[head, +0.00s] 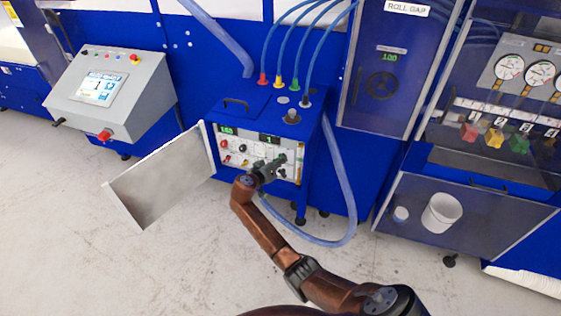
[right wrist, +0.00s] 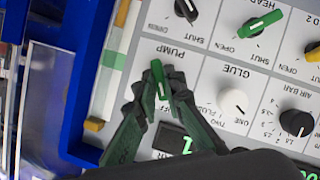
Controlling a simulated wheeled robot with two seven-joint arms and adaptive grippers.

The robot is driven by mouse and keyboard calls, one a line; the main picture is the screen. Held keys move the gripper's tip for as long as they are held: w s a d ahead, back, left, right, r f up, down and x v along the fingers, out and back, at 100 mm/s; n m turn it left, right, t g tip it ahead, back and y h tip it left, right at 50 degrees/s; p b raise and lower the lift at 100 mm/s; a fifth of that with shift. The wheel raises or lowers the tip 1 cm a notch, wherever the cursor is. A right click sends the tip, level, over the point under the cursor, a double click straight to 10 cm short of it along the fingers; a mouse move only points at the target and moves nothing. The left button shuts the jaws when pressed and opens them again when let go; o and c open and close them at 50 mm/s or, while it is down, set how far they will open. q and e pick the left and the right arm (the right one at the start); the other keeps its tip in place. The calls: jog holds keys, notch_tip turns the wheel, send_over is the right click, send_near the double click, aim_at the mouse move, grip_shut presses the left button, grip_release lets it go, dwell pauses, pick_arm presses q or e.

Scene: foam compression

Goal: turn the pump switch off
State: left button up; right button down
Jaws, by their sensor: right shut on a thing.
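The pump switch (right wrist: 158,80) is a green knob with a white pointer line, under the upside-down PUMP label on the white panel (right wrist: 205,60). My right gripper (right wrist: 160,92) has a finger on each side of it and is shut on it. The fingers hide part of the lettering around the knob, so the switch's setting is hard to read. In the head view my right gripper (head: 278,165) is at the front panel of the blue pump cabinet (head: 265,105) and hides the switch. My left gripper is not in view.
The cabinet's white door (head: 162,183) stands open to the left. A white glue knob (right wrist: 232,102), a black air bar knob (right wrist: 296,122) and a green head knob (right wrist: 260,23) are close by. A clear hose (head: 345,190) hangs at the cabinet's right.

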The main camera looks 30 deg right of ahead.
jog(key=shift+w+r, duration=0.1)
jog(key=c, duration=2)
grip_release()
jog(key=v, duration=1.2)
